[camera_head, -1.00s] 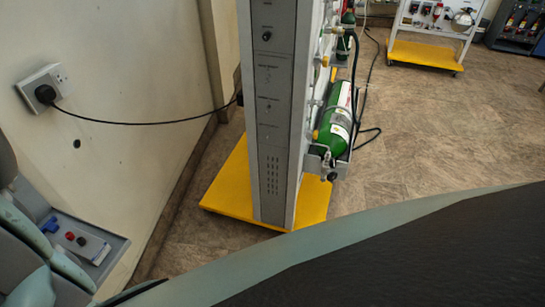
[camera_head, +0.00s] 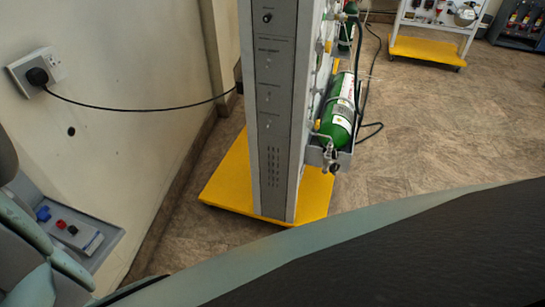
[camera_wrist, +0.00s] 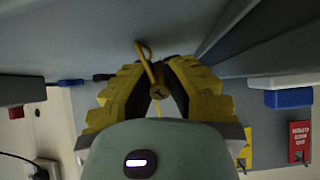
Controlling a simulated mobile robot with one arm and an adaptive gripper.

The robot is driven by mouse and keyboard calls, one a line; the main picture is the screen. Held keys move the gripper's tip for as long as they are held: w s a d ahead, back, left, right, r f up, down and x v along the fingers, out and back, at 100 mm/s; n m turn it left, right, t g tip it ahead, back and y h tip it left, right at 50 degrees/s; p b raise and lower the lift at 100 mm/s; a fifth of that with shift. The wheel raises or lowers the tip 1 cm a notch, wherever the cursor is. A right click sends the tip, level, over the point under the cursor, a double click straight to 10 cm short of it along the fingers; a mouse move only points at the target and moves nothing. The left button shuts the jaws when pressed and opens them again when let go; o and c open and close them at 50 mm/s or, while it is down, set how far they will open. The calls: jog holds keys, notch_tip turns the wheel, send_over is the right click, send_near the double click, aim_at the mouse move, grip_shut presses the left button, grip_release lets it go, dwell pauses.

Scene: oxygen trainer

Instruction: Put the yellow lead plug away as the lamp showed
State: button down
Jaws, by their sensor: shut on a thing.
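The yellow lead plug (camera_wrist: 157,92) is between the fingertips of my gripper (camera_wrist: 158,88) in the wrist view. My gripper's yellow-padded fingers are shut on it. A short yellow lead (camera_wrist: 146,60) curves up from the plug toward a grey surface. The lower part of the plug is mostly hidden by the fingers. My gripper cannot be made out clearly in the head view. I cannot pick out a lit lamp in either view.
A wall tray (camera_head: 98,260) at lower left in the head view holds a box with red and black knobs (camera_head: 72,229). A grey cabinet (camera_head: 272,120) stands on a yellow base (camera_head: 232,180) beside a green cylinder (camera_head: 338,115). A red tag (camera_wrist: 299,142) shows in the wrist view.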

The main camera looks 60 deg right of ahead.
jog(key=shift+d+f+b, duration=0.1)
jog(key=shift+f+b, duration=0.4)
jog(key=shift+f, duration=0.05)
jog(key=c, duration=1)
grip_release()
jog(key=shift+c, duration=0.2)
jog(key=shift+r, duration=0.15)
jog(key=v, duration=1)
jog(key=shift+s+r, duration=0.25)
jog(key=shift+s, duration=0.1)
jog(key=shift+s+d+r, duration=0.15)
jog(key=shift+s+r, duration=0.2)
